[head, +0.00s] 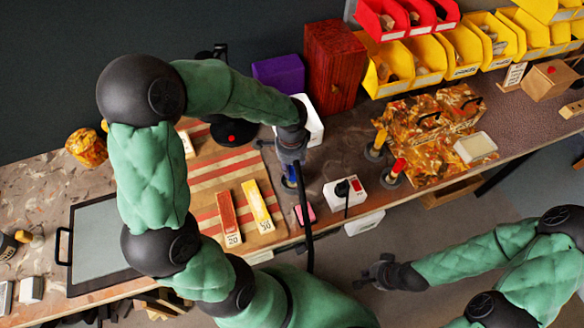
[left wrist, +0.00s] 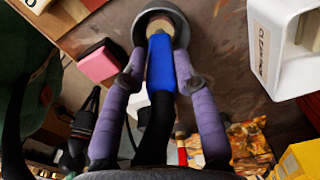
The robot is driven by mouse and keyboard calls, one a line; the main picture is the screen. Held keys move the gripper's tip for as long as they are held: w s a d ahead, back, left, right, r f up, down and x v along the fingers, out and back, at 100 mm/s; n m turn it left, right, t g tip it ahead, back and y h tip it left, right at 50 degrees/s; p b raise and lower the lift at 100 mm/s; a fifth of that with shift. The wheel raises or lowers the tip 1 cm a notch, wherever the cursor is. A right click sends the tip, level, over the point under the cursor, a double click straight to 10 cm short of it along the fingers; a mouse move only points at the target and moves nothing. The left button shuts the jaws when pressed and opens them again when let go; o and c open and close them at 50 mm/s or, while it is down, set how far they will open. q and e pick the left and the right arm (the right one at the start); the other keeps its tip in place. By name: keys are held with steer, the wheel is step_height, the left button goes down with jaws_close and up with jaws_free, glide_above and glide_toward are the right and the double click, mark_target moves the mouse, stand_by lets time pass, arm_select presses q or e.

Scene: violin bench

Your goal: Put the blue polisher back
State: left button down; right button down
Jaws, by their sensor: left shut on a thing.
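The blue polisher (left wrist: 160,62) is between the purple-grey fingers of my left gripper (left wrist: 160,85), which is shut on it. Its pale far end lies over or in a round grey holder (left wrist: 139,30); I cannot tell whether it is seated. In the head view a bit of the blue polisher (head: 291,172) shows below my left gripper (head: 290,160), near the board's right edge. A yellow-handled tool (head: 380,138) and a red-handled tool (head: 398,166) stand in similar grey holders to the right. My right gripper (head: 374,273) looks open and empty, off the bench's front.
A white container (head: 313,122) stands behind my left gripper. A striped board (head: 205,165) bears sanding blocks. Yellow bins (head: 462,50) line the back.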

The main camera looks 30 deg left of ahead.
arm_select(q)
steer(key=shift+r, duration=0.1)
steer(key=shift+f, duration=0.2)
steer(key=c, duration=0.9)
jaws_free()
steer(key=shift+c, duration=0.2)
steer(key=shift+r, duration=0.1)
step_height(320, 180, up, 12)
steer(key=p, duration=0.4)
steer(key=shift+r, duration=0.1)
